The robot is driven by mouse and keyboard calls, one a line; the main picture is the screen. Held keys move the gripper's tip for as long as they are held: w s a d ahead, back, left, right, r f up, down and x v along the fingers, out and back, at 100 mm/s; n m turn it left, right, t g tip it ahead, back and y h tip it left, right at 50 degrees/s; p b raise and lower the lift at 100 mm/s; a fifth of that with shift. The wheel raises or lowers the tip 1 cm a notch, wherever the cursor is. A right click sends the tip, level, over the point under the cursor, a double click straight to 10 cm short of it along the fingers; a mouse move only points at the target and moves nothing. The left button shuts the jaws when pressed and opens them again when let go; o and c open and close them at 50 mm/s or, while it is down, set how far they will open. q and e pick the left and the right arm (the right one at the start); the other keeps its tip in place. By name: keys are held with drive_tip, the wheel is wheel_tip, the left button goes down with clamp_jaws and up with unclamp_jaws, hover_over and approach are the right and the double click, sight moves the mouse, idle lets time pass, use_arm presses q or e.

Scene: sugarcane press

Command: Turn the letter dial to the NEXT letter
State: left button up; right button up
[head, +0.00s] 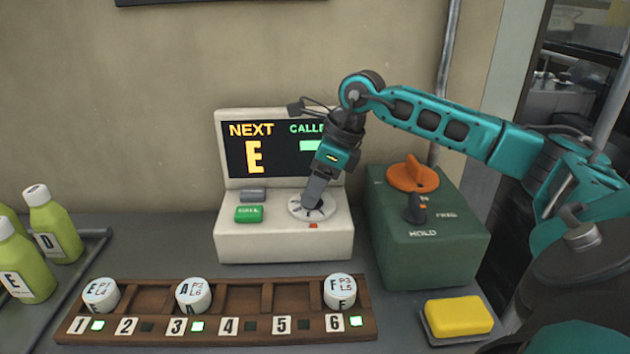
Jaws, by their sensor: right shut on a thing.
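The letter dial (297,210) is a pale round disc with dark marks on top of a white console (285,244). My right gripper (314,200) points down onto the dial and is shut on its middle part, which it hides. The letter that the dial points to cannot be read. A small red mark sits just in front of the dial. The console's dark screen (240,155) shows NEXT with an orange E. The CALLED side has a green patch, partly hidden by my right gripper. My left gripper is not in view.
A green box (430,245) with an orange knob (410,175) stands right of the console. In front lies a wooden rack (220,331) with numbered slots and lettered white caps. Green bottles (53,225) stand at left. A yellow sponge (458,315) lies front right.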

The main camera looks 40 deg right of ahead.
drive_tip(key=shift+w+d+n+g+y+p, duration=0.1)
drive_tip(key=shift+n+g+y+p, duration=0.3)
drive_tip(key=shift+n, duration=0.8)
drive_tip(key=o, duration=1)
drive_tip(key=shift+o, duration=0.2)
drive_tip(key=shift+r, duration=0.1)
drive_tip(key=p+v, duration=0.2)
drive_tip(key=v, duration=1)
drive_tip(key=shift+s+r, duration=0.2)
drive_tip(key=shift+r, duration=0.15)
drive_tip(key=shift+d, duration=0.15)
